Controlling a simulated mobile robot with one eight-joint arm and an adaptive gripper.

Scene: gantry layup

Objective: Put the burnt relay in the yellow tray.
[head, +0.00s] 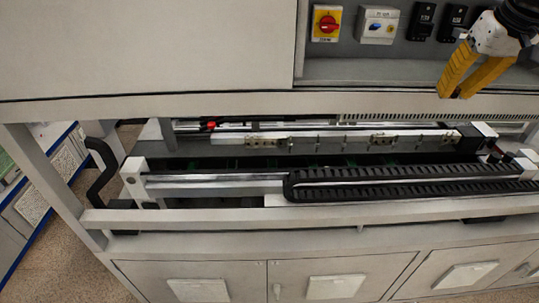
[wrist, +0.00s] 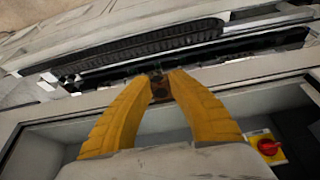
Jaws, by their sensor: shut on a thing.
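My gripper (head: 453,94) has yellow fingers and hangs at the upper right in the head view, in front of the cabinet's open recess. In the wrist view my gripper (wrist: 161,76) is shut on a small dark brown block, which looks like the burnt relay (wrist: 160,89). The block sits between the fingertips, above the machine's frame edge. No yellow tray shows in either view.
A red rotary switch on a yellow plate (head: 326,23), a blue-knobbed switch box (head: 378,25) and dark modules (head: 421,21) line the recess. Below lie the gantry rail (head: 220,181) and black cable chain (head: 400,190). A grey front beam (head: 250,217) runs across.

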